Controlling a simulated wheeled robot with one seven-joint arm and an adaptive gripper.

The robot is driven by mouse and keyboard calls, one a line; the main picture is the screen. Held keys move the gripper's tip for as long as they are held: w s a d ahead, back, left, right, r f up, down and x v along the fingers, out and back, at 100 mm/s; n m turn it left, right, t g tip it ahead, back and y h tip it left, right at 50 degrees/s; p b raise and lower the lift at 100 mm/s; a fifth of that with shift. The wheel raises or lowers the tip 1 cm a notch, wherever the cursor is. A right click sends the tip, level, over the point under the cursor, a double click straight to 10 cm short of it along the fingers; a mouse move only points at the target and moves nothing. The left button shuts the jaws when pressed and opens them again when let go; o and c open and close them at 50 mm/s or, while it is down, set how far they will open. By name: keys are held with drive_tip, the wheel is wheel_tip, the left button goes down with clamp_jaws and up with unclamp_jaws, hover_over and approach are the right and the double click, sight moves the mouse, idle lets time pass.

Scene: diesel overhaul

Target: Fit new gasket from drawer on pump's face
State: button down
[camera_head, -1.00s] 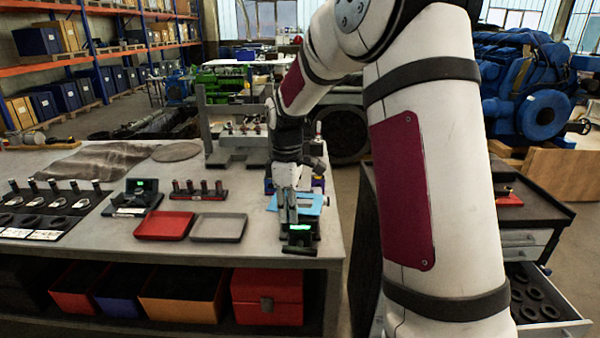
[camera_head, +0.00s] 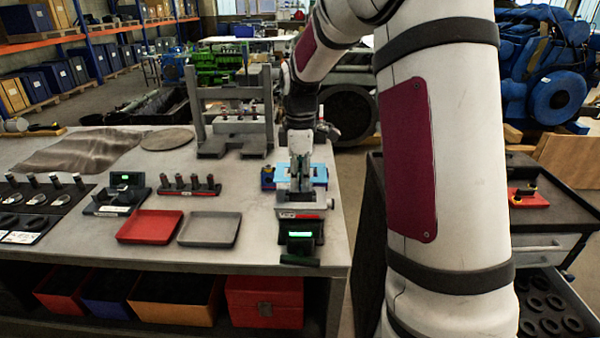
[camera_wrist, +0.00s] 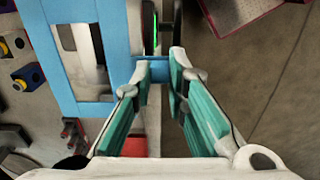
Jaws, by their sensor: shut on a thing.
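My gripper (camera_wrist: 158,72) is shut on a tab of a flat light-blue frame (camera_wrist: 63,60), the gasket by its look. The frame has a rectangular opening and lies left of the fingers in the wrist view. Through the opening a grey metal part (camera_wrist: 85,50) shows; whether the frame touches it I cannot tell. In the head view my gripper (camera_head: 300,178) is above a grey vise-like fixture (camera_head: 303,212) at the bench's right end, with the light-blue gasket (camera_head: 319,176) beside it. The pump's face is mostly hidden behind the gripper and gasket.
A black unit with a green display (camera_head: 300,236) stands before the fixture. A red tray (camera_head: 150,226), a grey tray (camera_head: 210,229) and a press frame (camera_head: 233,110) share the bench (camera_head: 120,252). An open drawer (camera_head: 548,300) with black rings is at lower right.

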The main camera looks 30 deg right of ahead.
wheel_tip(320, 180, down, 4)
drive_tip(key=shift+w+f+b, duration=0.15)
drive_tip(key=shift+b, duration=0.6)
wheel_tip(320, 180, down, 2)
drive_tip(key=shift+p, duration=0.4)
idle(0.3)
drive_tip(key=shift+f, duration=0.95)
idle(1.1)
drive_tip(key=c, duration=1.5)
unclamp_jaws()
drive_tip(key=shift+r, duration=0.15)
wheel_tip(320, 180, up, 12)
drive_tip(key=shift+f, duration=0.15)
